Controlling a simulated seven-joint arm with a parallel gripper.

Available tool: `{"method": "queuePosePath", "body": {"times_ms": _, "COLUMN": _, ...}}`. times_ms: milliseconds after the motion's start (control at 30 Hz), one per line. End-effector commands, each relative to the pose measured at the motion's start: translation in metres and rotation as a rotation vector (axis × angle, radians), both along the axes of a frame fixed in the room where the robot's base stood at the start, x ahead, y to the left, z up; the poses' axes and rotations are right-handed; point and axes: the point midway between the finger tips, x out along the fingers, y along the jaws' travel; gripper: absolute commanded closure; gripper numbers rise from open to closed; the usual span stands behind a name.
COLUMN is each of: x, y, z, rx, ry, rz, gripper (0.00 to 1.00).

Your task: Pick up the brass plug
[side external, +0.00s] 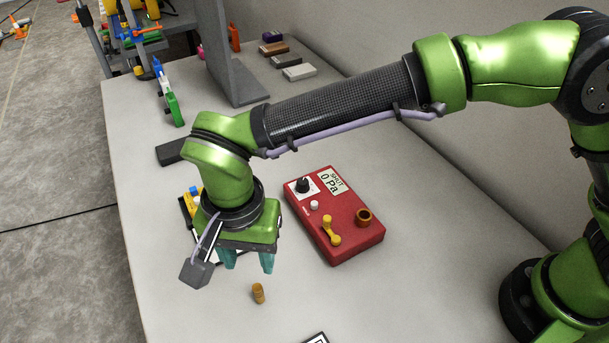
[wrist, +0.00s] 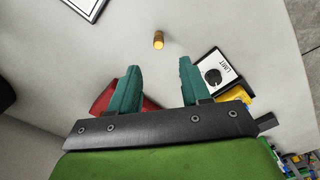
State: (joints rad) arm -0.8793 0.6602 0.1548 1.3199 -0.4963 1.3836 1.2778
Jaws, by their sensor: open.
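The brass plug (side external: 258,293) is a small gold-brown cylinder on the pale table. It also shows in the wrist view (wrist: 158,40), near the top middle, beyond the fingertips. My gripper (side external: 248,263) has two teal fingers that are apart with nothing between them. It is above the table, and in the side view the plug lies just below the fingers. In the wrist view my gripper (wrist: 158,68) points toward the plug with a gap between them. The plug is fully visible and not touched.
A red box (side external: 350,236) with a knob, yellow lever, brown ring and "0 Pa" label sits right of my gripper. A white panel with a dial (wrist: 215,72) and a yellow item (wrist: 233,93) are near the right finger. A black-framed card (side external: 317,339) lies at the front. Table around the plug is clear.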

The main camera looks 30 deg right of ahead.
Motion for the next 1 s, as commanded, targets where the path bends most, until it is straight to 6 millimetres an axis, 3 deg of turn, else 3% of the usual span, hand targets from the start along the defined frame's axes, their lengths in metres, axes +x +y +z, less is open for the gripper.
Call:
{"method": "queuePosePath", "body": {"times_ms": 100, "x": 0.0, "y": -0.001, "z": -0.022, "rx": -0.002, "ry": 0.003, "rz": -0.001, "gripper": 0.53}}
{"method": "queuePosePath", "body": {"times_ms": 367, "x": -0.001, "y": 0.0, "z": -0.042, "rx": 0.0, "ry": 0.001, "rz": 0.001, "gripper": 0.53}}
{"method": "queuePosePath", "body": {"times_ms": 633, "x": -0.003, "y": -0.001, "z": -0.08, "rx": 0.0, "ry": 0.001, "rz": 0.001, "gripper": 0.53}}
{"method": "queuePosePath", "body": {"times_ms": 967, "x": -0.003, "y": 0.0, "z": -0.089, "rx": 0.001, "ry": 0.0, "rz": 0.0, "gripper": 0.53}}
{"method": "queuePosePath", "body": {"times_ms": 1000, "x": -0.003, "y": 0.0, "z": -0.089, "rx": 0.001, "ry": 0.0, "rz": 0.0, "gripper": 0.58}}
